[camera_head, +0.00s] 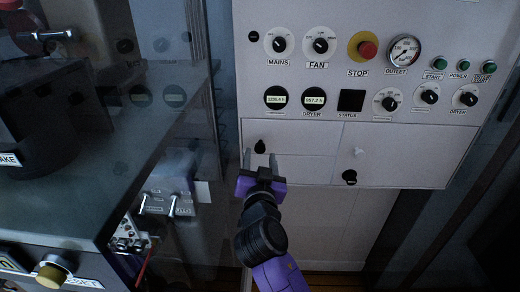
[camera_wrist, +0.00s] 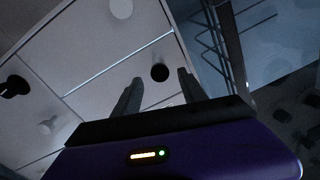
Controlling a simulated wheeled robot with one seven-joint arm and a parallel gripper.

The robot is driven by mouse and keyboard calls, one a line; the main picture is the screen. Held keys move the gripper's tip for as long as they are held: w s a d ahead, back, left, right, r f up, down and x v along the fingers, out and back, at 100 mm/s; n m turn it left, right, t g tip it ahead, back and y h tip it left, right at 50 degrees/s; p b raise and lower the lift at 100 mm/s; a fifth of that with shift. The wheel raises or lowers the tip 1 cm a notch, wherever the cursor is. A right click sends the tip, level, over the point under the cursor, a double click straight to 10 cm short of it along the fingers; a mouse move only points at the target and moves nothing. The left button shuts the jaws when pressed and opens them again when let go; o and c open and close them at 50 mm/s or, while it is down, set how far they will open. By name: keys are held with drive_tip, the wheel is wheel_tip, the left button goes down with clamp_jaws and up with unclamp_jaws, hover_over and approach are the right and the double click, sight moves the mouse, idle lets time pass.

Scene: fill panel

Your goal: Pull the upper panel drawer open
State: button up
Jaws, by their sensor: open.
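The upper panel drawer (camera_head: 305,138) is a pale front at the lower left of the control panel. It looks flush with the panel. Its small black knob (camera_head: 260,147) also shows in the wrist view (camera_wrist: 160,72). My gripper (camera_head: 260,157) is open and empty, its fingers pointing up at the drawer front. In the wrist view its fingertips (camera_wrist: 159,80) lie either side of the knob in the picture. I cannot tell whether the knob is between the fingers or just beyond them. No contact is visible.
Right of the drawer is another front with a pale knob (camera_head: 358,152) and a black knob (camera_head: 349,177). Dials, a red stop button (camera_head: 367,49) and a gauge (camera_head: 405,51) sit above. A dark, glassy bench (camera_head: 140,150) stands on the left.

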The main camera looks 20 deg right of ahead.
sight(260, 150)
drive_tip(key=shift+x, duration=1.55)
clamp_jaws()
